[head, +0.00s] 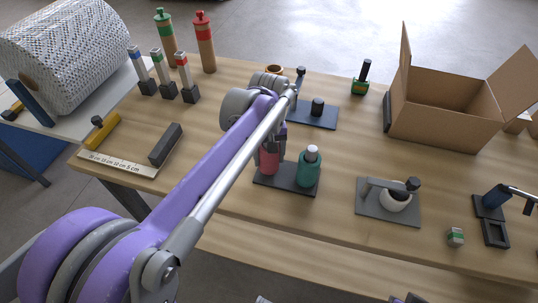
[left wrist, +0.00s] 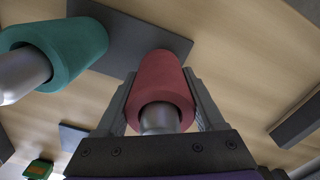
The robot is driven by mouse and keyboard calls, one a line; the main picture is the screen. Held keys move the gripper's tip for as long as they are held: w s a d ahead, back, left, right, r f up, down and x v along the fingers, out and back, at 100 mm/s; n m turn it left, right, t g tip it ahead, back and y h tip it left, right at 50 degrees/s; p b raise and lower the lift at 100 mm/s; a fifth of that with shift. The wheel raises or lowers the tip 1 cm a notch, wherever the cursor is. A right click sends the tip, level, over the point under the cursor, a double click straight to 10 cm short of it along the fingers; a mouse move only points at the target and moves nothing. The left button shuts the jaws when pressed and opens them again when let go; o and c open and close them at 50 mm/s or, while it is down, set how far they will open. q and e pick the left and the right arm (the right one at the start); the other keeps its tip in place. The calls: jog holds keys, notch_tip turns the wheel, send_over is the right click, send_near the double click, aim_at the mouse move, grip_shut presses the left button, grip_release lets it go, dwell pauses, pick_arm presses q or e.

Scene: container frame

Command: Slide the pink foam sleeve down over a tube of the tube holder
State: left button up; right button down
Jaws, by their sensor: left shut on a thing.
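The pink foam sleeve (left wrist: 160,82) is between the fingers of my left gripper (left wrist: 165,112) in the left wrist view. The gripper is shut on it. The end of a silver tube (left wrist: 159,121) stands out of the sleeve's near opening, so the sleeve is around that tube. In the head view the pink sleeve (head: 268,161) is upright at the left end of the tube holder's dark base (head: 287,186), partly hidden by my arm. Whether it touches the base is hard to tell. A green sleeve (head: 309,171) surrounds the other tube, whose pale top sticks out.
An open cardboard box (head: 445,112) stands at the back right. A grey plate with a white round part (head: 396,201) lies to the right of the holder. A dark block (head: 166,145) and a ruler strip (head: 120,162) lie at left.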

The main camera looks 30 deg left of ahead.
pick_arm(q)
jog(key=shift+f+b, duration=0.3)
jog(key=shift+f, duration=0.3)
jog(key=o, duration=1.3)
jog(key=shift+r, duration=0.1)
jog(key=shift+r+p, duration=2.65)
jog(key=shift+r, duration=0.85)
jog(key=s+d+f+m+t+p, duration=0.1)
jog(key=s+d+f+m+t, duration=0.1)
jog(key=s, duration=0.5)
jog(key=s+d+f+m+t+p, duration=0.1)
jog(key=s+d+f+m+t, duration=0.2)
jog(key=s+m, duration=0.3)
jog(key=shift+s+d+f, duration=0.4)
jog(key=shift+s+d, duration=0.45)
jog(key=shift+s, duration=0.35)
